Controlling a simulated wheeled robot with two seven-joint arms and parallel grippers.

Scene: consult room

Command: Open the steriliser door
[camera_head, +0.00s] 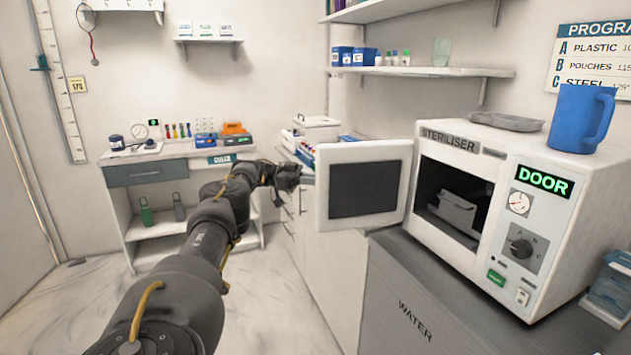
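The white steriliser (568,232) stands on the counter at the right, and its green display reads DOOR. Its door (365,180), a white frame with a dark window, stands wide open, swung out to the left. The open chamber (432,185) shows a pale box (457,210) inside. My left arm reaches in from the bottom, and my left gripper (289,176) is just left of the door's free edge. Whether it touches the door, and how its fingers stand, I cannot tell. My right gripper is not in view.
A blue mug (581,118) and a grey tray (507,121) sit on top of the steriliser. A wall shelf (420,72) hangs above. A desk (150,174) with small items stands at the back left. The floor (270,310) between is clear.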

